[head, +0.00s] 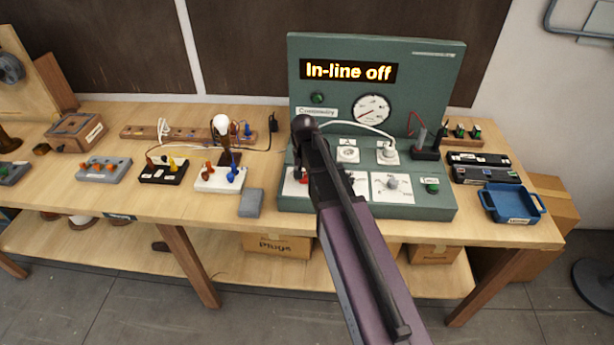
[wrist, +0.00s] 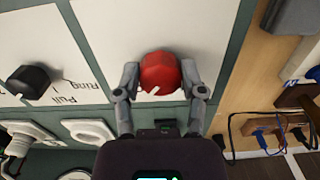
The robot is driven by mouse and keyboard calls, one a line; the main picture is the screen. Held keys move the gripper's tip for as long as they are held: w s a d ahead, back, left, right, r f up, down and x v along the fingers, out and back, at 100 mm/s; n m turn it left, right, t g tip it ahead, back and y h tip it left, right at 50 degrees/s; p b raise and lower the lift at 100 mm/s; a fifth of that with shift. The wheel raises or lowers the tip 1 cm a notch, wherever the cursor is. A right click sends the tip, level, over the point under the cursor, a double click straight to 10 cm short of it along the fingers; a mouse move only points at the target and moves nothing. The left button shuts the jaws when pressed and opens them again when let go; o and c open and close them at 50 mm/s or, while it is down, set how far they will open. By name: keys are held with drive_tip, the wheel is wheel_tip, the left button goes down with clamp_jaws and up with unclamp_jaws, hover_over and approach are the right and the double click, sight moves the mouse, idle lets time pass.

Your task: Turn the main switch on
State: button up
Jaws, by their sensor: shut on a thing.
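The main switch looks to be the red knob (wrist: 160,73) on a white plate of the green test panel (head: 370,212). In the wrist view my gripper (wrist: 160,82) has one finger on each side of the red knob and is closed on it. A white mark shows on the knob's lower left edge. In the head view only a bit of the red knob (head: 304,178) shows beside my arm, which hides my fingertips. The panel's display (head: 348,71) reads "In-line off".
A black knob (wrist: 33,80) sits beside the red one in the wrist view. A grey block (head: 250,204) lies left of the panel, near a white lamp board (head: 212,184). A blue tray (head: 511,205) stands at the right. Cables run behind the lamp.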

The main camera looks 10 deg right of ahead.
drive_tip(key=shift+w+m, duration=0.25)
drive_tip(key=shift+m, duration=0.25)
drive_tip(key=o, duration=1.1)
drive_tip(key=shift+o, duration=0.2)
drive_tip(key=shift+s, duration=0.1)
drive_tip(key=shift+r, duration=0.15)
